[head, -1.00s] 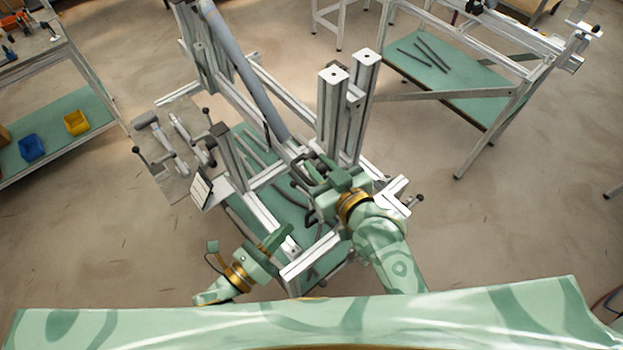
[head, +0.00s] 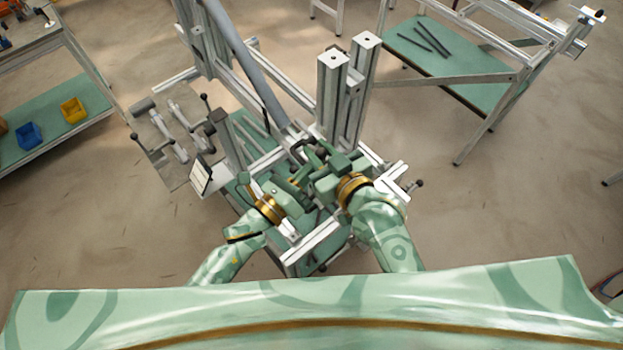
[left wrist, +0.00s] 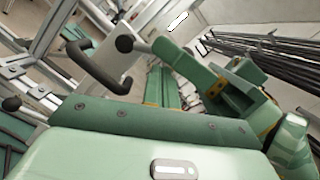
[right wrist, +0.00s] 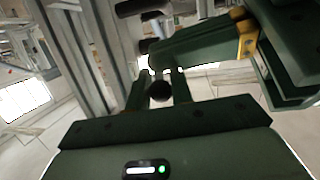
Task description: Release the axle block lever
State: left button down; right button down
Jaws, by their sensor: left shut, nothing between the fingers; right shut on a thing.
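My right gripper (head: 318,160) is over the frame's near corner, beside the twin upright posts. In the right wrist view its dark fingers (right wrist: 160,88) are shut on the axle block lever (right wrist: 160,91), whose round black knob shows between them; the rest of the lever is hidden. My left gripper (head: 300,178) is close beside the right one, shut and empty. Its closed fingers (left wrist: 165,90) point away in the left wrist view. A dark bent handle (left wrist: 98,70) with a rounded end stands left of them, apart from them.
Twin aluminium posts (head: 333,95) rise just beyond my right gripper. A long grey tube (head: 245,65) slants down to the frame. A plate with clamps (head: 170,135) is at the left. A shelf with bins (head: 50,130) and another bench (head: 450,60) stand farther off.

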pick_arm(q)
jog(key=shift+w+r, duration=0.15)
jog(key=shift+r, duration=0.05)
